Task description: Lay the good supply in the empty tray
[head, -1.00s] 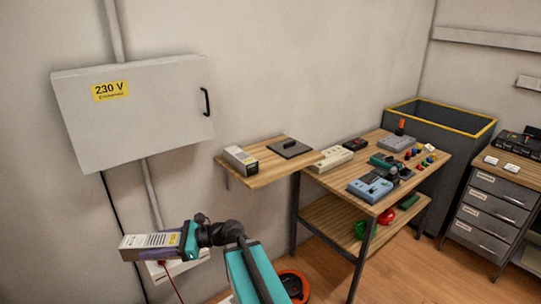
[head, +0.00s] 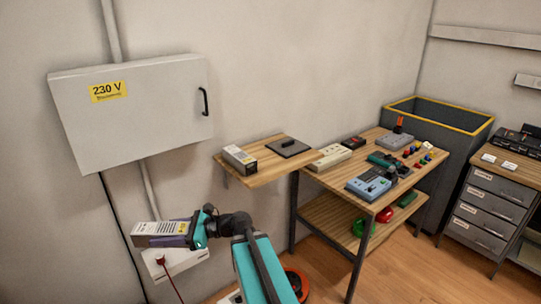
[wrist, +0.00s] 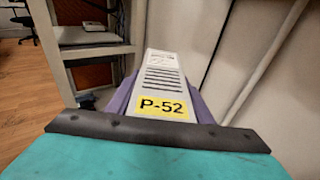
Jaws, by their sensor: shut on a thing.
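My gripper (head: 192,231) is shut on a grey power supply (head: 157,228) with vent slots, held up in front of the wall at the lower left of the head view. In the wrist view the supply (wrist: 165,82) carries a yellow label reading P-52 and points away from the purple jaws (wrist: 120,98). A second supply (head: 239,159), grey with a dark end, lies on the small wooden wall shelf. I cannot make out an empty tray for certain.
A grey 230 V cabinet (head: 132,115) hangs above my gripper. A white socket box with a red cable (head: 172,268) is just below it. A wooden bench (head: 330,175) with several devices stands right of the shelf (head: 262,172); a yellow-rimmed dark bin (head: 440,108) is behind.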

